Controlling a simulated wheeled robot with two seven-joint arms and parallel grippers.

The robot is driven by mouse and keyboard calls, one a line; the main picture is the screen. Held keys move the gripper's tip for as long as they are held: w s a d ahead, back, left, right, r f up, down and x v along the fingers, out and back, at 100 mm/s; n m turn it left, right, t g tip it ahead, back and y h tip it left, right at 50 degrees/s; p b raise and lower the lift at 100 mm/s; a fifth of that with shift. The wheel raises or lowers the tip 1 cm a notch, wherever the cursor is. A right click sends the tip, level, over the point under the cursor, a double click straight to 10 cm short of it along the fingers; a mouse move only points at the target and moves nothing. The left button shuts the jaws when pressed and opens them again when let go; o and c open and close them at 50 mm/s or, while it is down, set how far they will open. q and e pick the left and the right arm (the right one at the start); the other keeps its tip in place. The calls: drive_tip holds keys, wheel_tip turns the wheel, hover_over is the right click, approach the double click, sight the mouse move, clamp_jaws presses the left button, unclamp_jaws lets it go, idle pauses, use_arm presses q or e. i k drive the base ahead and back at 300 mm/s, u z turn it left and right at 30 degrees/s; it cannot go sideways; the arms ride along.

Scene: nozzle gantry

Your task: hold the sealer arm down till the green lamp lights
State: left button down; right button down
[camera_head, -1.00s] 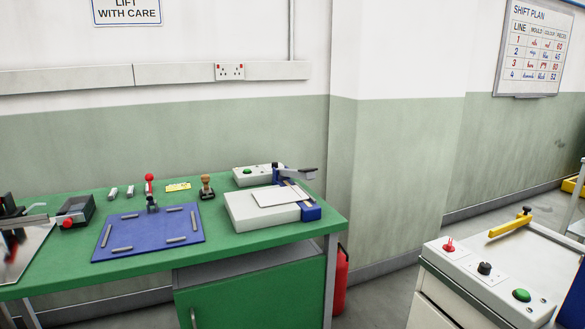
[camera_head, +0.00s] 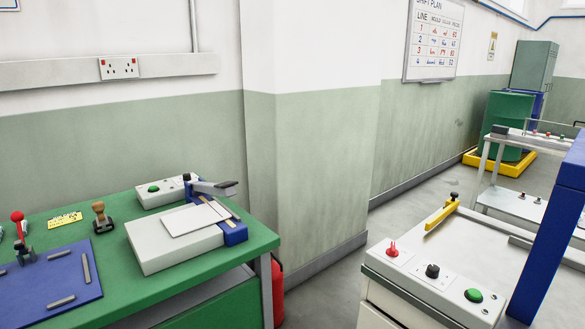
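The sealer (camera_head: 165,245) is a low white box with a blue end block, on the right end of the green bench. A pale flat sheet (camera_head: 195,219) lies on its top. The grey sealer arm (camera_head: 212,187) with a dark grip stands raised above the blue end. Behind it is a white box (camera_head: 172,192) with a green dome (camera_head: 153,188); I cannot tell whether the dome is lit. Neither of my grippers is in view.
A blue mat (camera_head: 60,285) with several grey bars, a yellow card (camera_head: 65,220) and a wooden-handled stamp (camera_head: 102,216) are left of the sealer. A white control console (camera_head: 440,270) stands right, beside a blue post (camera_head: 550,240). Floor shows between bench and console.

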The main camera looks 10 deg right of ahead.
sight(228, 189)
drive_tip(key=z, duration=0.3)
drive_tip(key=i, duration=0.95)
drive_tip(key=u, duration=0.15)
